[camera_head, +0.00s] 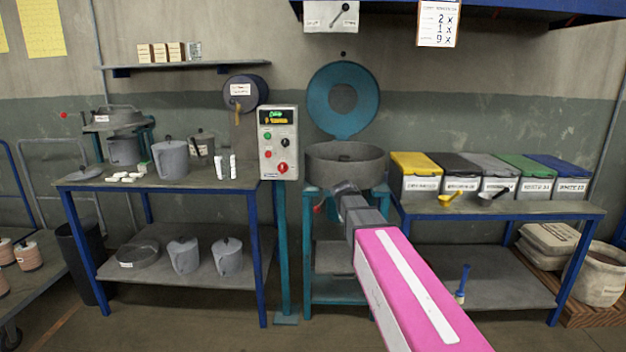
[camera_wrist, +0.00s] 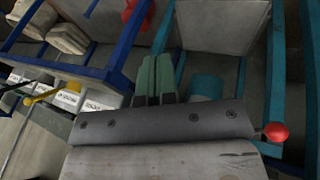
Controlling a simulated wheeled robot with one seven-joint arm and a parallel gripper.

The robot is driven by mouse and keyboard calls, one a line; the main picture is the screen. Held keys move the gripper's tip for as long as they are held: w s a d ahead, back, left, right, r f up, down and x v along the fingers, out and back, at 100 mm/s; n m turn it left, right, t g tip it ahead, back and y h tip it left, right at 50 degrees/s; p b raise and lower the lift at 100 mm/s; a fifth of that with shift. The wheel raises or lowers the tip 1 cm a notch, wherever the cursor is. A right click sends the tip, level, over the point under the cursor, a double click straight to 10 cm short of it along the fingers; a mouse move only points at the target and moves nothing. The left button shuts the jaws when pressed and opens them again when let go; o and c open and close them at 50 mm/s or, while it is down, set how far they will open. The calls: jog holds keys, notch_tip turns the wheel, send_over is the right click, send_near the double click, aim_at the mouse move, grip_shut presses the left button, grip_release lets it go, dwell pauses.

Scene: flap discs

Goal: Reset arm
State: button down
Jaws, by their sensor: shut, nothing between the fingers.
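My gripper (camera_head: 346,188) is at the end of my pink arm, in front of the round grey drum (camera_head: 346,152) on the teal stand (camera_head: 322,290). From the head view it overlaps the drum's lower front; I cannot tell whether they touch. In the wrist view my gripper's two greenish fingers (camera_wrist: 154,78) are together with nothing between them. A red ball knob (camera_wrist: 275,131) shows just right of the gripper body there, and a red knob (camera_head: 317,209) shows left of the gripper in the head view.
A teal round lid (camera_head: 343,100) stands raised behind the drum. A control box (camera_head: 279,143) is on a post to the left. The left table (camera_head: 165,185) holds pots. The right bench (camera_head: 540,208) holds several lidded bins, with a yellow scoop (camera_head: 450,199) before them.

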jog(key=s+d+f+n+g+y, duration=0.1)
jog(key=s+d+f+g+y, duration=0.1)
jog(key=s+f, duration=1.6)
jog(key=s+g+y, duration=0.1)
jog(key=s+y, duration=0.1)
jog(key=s, duration=0.1)
jog(key=shift+s+d, duration=0.15)
jog(key=shift+s, duration=0.25)
jog(key=shift+d+f, duration=0.1)
